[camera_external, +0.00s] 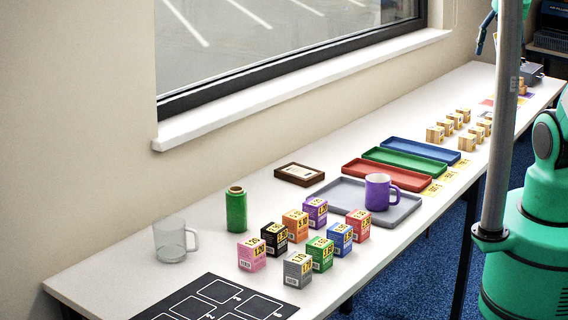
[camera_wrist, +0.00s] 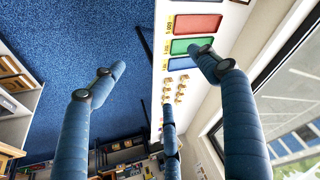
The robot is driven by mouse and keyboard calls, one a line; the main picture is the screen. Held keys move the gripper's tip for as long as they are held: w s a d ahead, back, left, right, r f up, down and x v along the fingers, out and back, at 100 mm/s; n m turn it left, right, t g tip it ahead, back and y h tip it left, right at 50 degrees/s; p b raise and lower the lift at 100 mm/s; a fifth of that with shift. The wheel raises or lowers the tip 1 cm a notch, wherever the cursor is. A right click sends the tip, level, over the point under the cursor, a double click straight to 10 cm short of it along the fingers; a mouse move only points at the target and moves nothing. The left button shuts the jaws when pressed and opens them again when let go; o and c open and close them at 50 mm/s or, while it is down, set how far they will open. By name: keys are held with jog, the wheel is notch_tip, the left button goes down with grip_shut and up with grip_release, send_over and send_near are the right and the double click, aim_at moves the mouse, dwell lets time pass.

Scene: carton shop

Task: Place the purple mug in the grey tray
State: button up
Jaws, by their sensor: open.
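The purple mug (camera_external: 378,193) stands upright inside the grey tray (camera_external: 335,197), towards its right end, in the external view. My gripper (camera_wrist: 158,74) shows in the wrist view with its blue fingers spread wide and nothing between them. In the external view, part of the hand shows at the top right behind a pole, far from the mug and raised above the far end of the table. I cannot make out the mug or the grey tray in the wrist view.
Red (camera_external: 386,174), green (camera_external: 405,162) and blue (camera_external: 425,149) trays lie beyond the grey tray. Several small cartons (camera_external: 297,267) stand in front of it. A green can (camera_external: 236,209), a glass mug (camera_external: 170,240) and a brown framed box (camera_external: 299,174) stand nearby. The window wall bounds the back.

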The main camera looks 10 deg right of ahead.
jog(key=shift+t, duration=0.3)
jog(key=s, duration=0.1)
jog(key=s+d, duration=0.1)
jog(key=s, duration=0.1)
jog(key=s+d+r, duration=0.1)
jog(key=shift+s+d, duration=0.15)
jog(key=shift+s, duration=0.25)
notch_tip(320, 180, down, 6)
jog(key=b, duration=0.6)
jog(key=shift+r, duration=0.1)
